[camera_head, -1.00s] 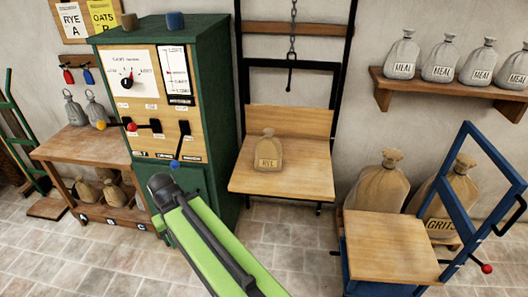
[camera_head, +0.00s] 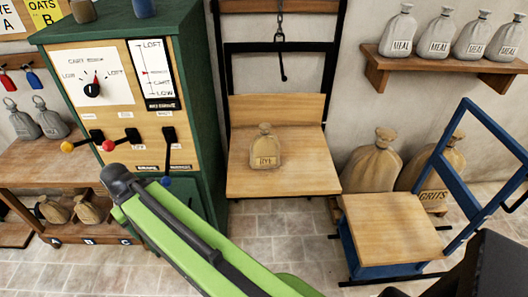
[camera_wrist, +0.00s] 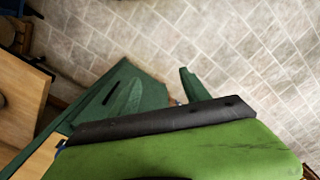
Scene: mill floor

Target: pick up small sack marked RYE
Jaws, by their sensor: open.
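The small sack marked RYE (camera_head: 265,150) is tan with a tied neck. It stands upright on the wooden platform (camera_head: 285,183) that hangs in a black frame by a chain, in the middle of the head view. Nothing touches the sack but the platform. The sack does not show in the wrist view. My green arm link crosses the lower middle of the head view, in front of and below the platform. My gripper's fingers cannot be made out in either view; a dark part cut off at the lower right is unclear.
A green cabinet (camera_head: 205,110) with levers stands left of the platform. A blue-framed cart (camera_head: 390,222) with a wooden top stands at right, before larger sacks, one marked GRITS (camera_head: 433,196). A shelf (camera_head: 380,80) holds MEAL sacks. Tiled floor (camera_head: 285,235) lies open below the platform.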

